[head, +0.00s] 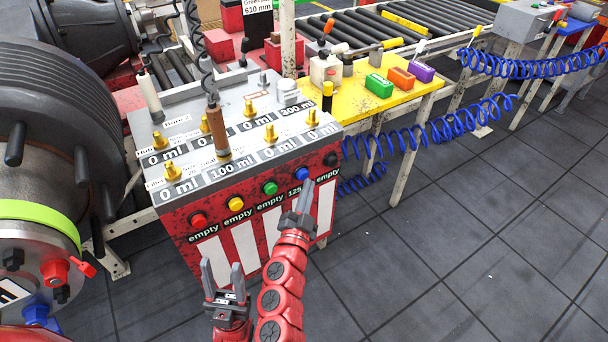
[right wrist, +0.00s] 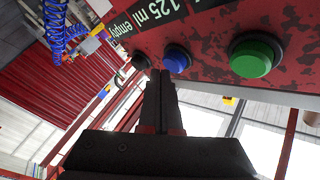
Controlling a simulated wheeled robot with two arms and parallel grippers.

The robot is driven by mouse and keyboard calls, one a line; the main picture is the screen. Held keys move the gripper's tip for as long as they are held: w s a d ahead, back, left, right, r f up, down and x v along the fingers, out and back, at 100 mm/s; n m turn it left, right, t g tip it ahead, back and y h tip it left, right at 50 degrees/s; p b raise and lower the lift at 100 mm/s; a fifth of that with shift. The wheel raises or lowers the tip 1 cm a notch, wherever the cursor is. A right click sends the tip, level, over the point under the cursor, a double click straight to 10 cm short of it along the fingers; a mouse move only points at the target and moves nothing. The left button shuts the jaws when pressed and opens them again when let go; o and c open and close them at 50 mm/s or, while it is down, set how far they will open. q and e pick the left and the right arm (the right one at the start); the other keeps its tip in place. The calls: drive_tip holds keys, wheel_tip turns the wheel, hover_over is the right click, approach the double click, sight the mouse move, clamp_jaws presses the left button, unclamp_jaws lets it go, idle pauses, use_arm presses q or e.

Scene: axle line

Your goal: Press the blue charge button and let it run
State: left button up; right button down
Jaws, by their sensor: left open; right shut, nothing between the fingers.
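The blue button (head: 302,174) is on the red front of the dispenser box (head: 180,225), between the green and black buttons. It also shows in the right wrist view (right wrist: 177,59), under a label reading 125 ml. My right gripper (head: 306,190) is shut and empty, its fingertips close to the blue button. My left gripper (head: 223,270) is open and empty in front of the box's lower front.
Red (head: 198,220), yellow (head: 236,204), green (head: 270,188) and black (head: 331,159) buttons share the panel. A yellow table (head: 415,92) with small coloured blocks stands behind right. Blue coiled hoses (head: 440,130) hang there. The floor at right is clear.

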drive_tip(key=shift+d, duration=0.1)
drive_tip(key=s+d, duration=0.1)
drive_tip(key=s, duration=0.1)
drive_tip(key=s+d+p, duration=0.1)
drive_tip(key=s+d, duration=0.1)
drive_tip(key=shift+p, duration=0.3)
idle(0.9)
